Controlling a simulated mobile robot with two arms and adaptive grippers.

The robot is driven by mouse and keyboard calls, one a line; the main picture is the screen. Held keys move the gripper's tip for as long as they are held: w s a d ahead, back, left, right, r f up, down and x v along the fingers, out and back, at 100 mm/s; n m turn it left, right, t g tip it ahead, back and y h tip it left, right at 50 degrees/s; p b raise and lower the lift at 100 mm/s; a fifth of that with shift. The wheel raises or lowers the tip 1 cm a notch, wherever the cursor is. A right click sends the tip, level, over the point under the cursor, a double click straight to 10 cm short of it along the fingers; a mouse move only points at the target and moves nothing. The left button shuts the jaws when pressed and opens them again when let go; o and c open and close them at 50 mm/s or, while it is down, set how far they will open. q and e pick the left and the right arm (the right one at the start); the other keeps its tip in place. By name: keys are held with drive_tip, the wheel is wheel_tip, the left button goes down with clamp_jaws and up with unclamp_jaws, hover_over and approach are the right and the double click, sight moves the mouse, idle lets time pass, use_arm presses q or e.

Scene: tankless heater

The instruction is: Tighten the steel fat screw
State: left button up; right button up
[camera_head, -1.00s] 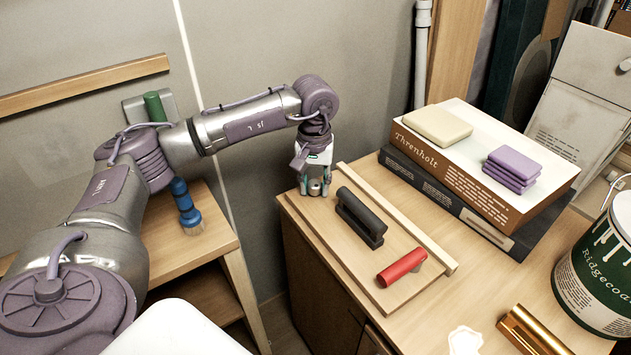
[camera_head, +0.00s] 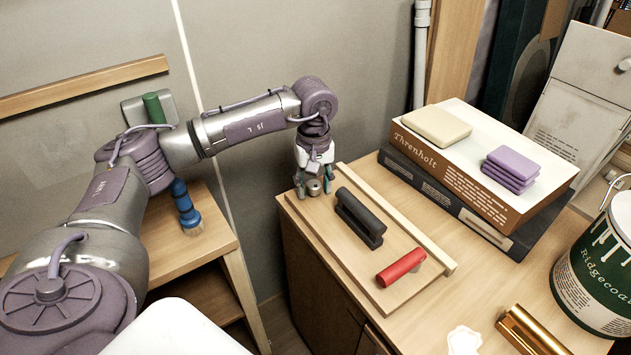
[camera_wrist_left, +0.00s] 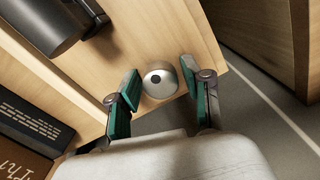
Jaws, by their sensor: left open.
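The steel fat screw (camera_head: 314,187) stands at the left corner of a wooden board (camera_head: 388,298) on the cabinet top. In the left wrist view the screw (camera_wrist_left: 160,79) is a short, round, silver knob with a dark spot on its top. My left gripper (camera_head: 314,188) points down over it, open, with one finger on each side. In the left wrist view the green-padded fingers of the left gripper (camera_wrist_left: 158,92) flank the screw, and gaps show between pads and screw. The right gripper is not in view.
A black handle (camera_head: 360,218) and a red cylinder (camera_head: 401,268) lie on the same board, with a wooden strip along its far edge. Stacked books (camera_head: 480,165) carry sponges farther right. A paint can (camera_head: 598,275) stands at the right. A blue brush (camera_head: 185,207) is on the left shelf.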

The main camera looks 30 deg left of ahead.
use_arm(q)
drive_tip(key=shift+n, duration=0.8)
drive_tip(key=n, duration=0.2)
drive_tip(key=shift+n, duration=0.4)
drive_tip(key=n, duration=0.3)
drive_tip(key=shift+p, duration=0.35)
drive_tip(key=n, duration=0.3)
drive_tip(key=shift+p, duration=0.3)
drive_tip(key=n, duration=0.3)
